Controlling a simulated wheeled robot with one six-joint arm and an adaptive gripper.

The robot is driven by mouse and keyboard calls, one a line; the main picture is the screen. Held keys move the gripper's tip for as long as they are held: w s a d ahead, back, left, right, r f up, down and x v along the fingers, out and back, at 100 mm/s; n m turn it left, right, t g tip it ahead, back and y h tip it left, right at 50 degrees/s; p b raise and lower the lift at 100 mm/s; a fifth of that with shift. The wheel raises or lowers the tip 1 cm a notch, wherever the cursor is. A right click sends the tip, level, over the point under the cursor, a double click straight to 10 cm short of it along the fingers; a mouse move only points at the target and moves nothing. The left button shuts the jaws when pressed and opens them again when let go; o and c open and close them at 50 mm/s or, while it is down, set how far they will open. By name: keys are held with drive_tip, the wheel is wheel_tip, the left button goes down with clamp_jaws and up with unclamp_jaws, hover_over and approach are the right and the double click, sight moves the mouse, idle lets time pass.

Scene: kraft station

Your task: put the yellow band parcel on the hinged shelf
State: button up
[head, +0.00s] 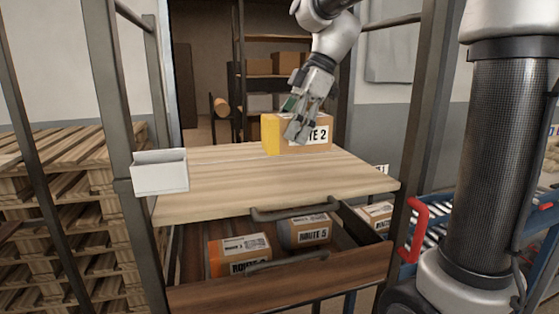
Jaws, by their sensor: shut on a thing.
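The yellow band parcel (318,134) is a brown box with a yellow end at its left and a white label ending in "TE 2". It is at the back right of the wooden hinged shelf (260,182). The shelf lies flat, with a dark handle at its front edge. My gripper (297,128) reaches down from above and is shut on the parcel near its yellow end. The gripper hides part of the label. I cannot tell whether the parcel's underside touches the shelf.
Below the shelf, an open drawer (290,275) holds several boxes, one labelled "ROUTE 5" (310,230). A white box (160,172) is fixed at the left post. Pallets (65,190) are stacked at left. A red handle (417,230) stands at right. The shelf's left and front are clear.

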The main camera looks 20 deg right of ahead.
sight(291, 152)
wheel_tip(291, 152, down, 6)
drive_tip(key=shift+f, duration=0.1)
drive_tip(key=o, duration=1.7)
